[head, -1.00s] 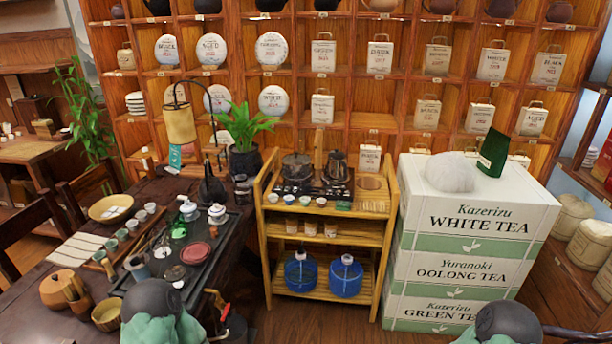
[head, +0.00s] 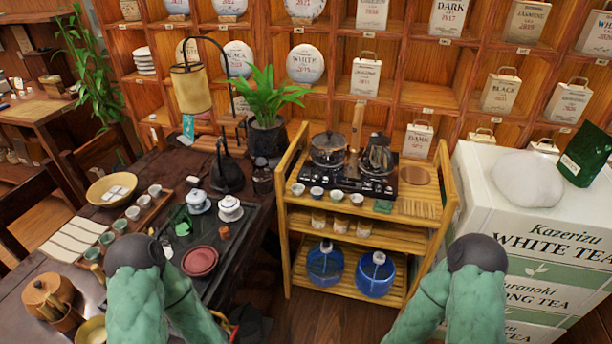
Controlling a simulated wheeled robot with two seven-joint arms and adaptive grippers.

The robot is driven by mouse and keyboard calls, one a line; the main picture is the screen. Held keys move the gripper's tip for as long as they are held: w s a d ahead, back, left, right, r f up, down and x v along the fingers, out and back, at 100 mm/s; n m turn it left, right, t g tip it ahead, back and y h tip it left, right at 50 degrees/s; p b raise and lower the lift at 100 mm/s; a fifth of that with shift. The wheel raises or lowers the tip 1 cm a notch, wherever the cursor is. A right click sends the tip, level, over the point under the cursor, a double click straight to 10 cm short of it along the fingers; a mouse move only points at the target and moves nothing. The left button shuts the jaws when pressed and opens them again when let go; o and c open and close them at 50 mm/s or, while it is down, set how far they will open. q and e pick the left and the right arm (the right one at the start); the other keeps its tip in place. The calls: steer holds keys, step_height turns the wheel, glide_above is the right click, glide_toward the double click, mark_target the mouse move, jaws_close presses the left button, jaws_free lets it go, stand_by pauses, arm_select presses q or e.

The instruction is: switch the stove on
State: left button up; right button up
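The stove (head: 345,178) is a low black unit on the top shelf of a bamboo cart (head: 292,218), right of centre in the head view. My two green-sleeved arms rise from the bottom edge, left and right of the cart.
Several small cups (head: 316,192) line the cart's top in front of the stove. A crowded tea table (head: 60,295) stands left, with a potted plant (head: 267,138) behind it. Stacked white tea boxes (head: 480,190) stand right of the cart. Shelves (head: 335,75) fill the back.

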arm_select(q)
steer(key=shift+c, duration=0.3)
jaws_close()
stand_by(0.9)
